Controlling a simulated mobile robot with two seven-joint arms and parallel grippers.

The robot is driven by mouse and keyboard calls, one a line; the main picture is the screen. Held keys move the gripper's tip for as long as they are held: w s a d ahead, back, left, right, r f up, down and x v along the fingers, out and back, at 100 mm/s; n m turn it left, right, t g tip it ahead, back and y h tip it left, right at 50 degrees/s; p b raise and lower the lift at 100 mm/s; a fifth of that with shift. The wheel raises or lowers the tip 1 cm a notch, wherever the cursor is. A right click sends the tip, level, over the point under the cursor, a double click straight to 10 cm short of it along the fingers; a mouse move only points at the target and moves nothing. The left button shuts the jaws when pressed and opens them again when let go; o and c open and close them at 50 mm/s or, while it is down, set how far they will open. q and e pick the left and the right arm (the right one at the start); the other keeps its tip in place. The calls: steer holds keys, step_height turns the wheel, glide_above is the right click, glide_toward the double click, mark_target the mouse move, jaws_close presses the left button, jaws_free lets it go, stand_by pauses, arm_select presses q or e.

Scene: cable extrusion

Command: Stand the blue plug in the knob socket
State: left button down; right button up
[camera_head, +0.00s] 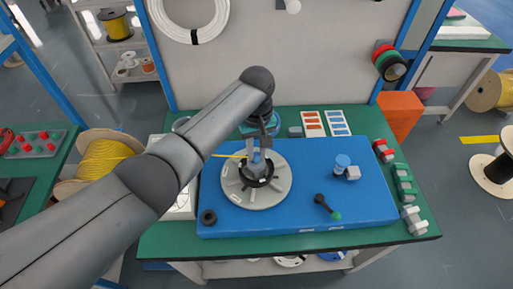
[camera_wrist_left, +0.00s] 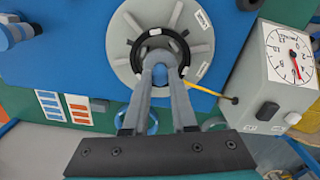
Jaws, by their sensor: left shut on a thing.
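My left gripper (camera_head: 258,162) is over the middle of a round grey spoked disc (camera_head: 276,187). Its fingers (camera_wrist_left: 160,72) are shut on a small blue piece (camera_wrist_left: 160,77), apparently the blue plug, mostly hidden between them. A black ring (camera_wrist_left: 181,46) sits at the disc's centre around the fingertips; it looks like the knob socket, and its opening is largely covered. I cannot tell whether the plug touches it or is inside. My right gripper is not in view.
The disc lies on a blue board (camera_head: 300,220). A dial box (camera_wrist_left: 285,65) with a yellow cable (camera_wrist_left: 207,91) is beside the disc.

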arm_select(q)
steer(key=shift+f, duration=0.1)
steer(key=c, duration=0.6)
jaws_free()
steer(key=shift+c, duration=0.2)
step_height(320, 180, up, 8)
steer(key=p, duration=0.9)
steer(key=shift+s, duration=0.1)
